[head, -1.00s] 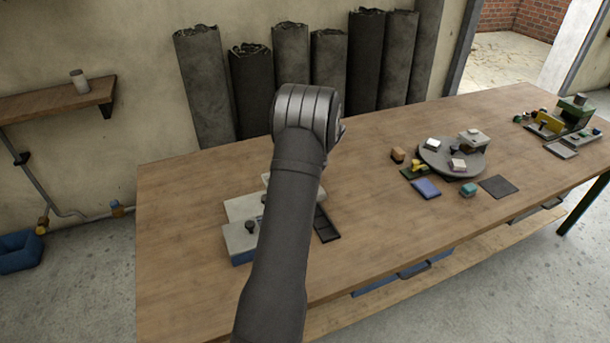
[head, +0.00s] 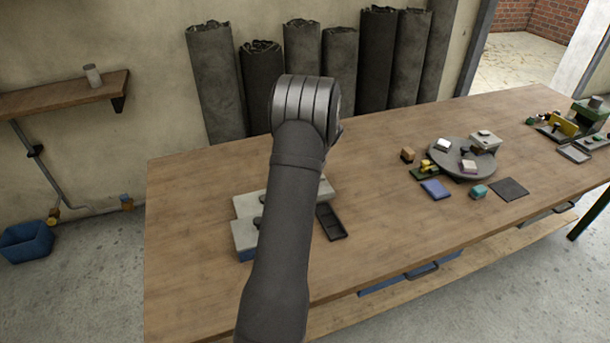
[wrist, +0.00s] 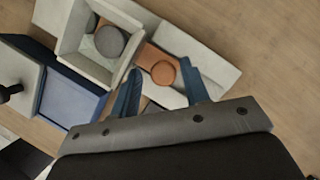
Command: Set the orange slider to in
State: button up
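The orange slider (wrist: 163,73) shows in the wrist view as an orange strip with a round knob, lying in a pale grey housing (wrist: 205,62). One end of the strip meets a pale square box that has a dark grey round piece (wrist: 109,40) in it. My gripper (wrist: 162,88) has two blue fingers, spread apart on either side of the knob, with a gap between them. I cannot tell whether they touch anything. In the head view my arm hides the slider and the gripper; part of the pale housing (head: 247,204) shows beside the arm.
A blue-sided box with a pale top and black knob (wrist: 12,92) stands beside the housing. A black tray (head: 331,222) lies right of my arm. A grey turntable (head: 462,170) with small blocks stands farther right. The table (head: 385,235) between is mostly bare.

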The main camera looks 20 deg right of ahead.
jog(key=shift+s, duration=0.1)
dwell(0.3)
jog(key=v, duration=1.7)
jog(key=shift+r, duration=0.2)
jog(key=shift+d+f, duration=0.1)
jog(key=x, duration=1.7)
jog(key=shift+f, duration=0.1)
jog(key=shift+d, duration=0.15)
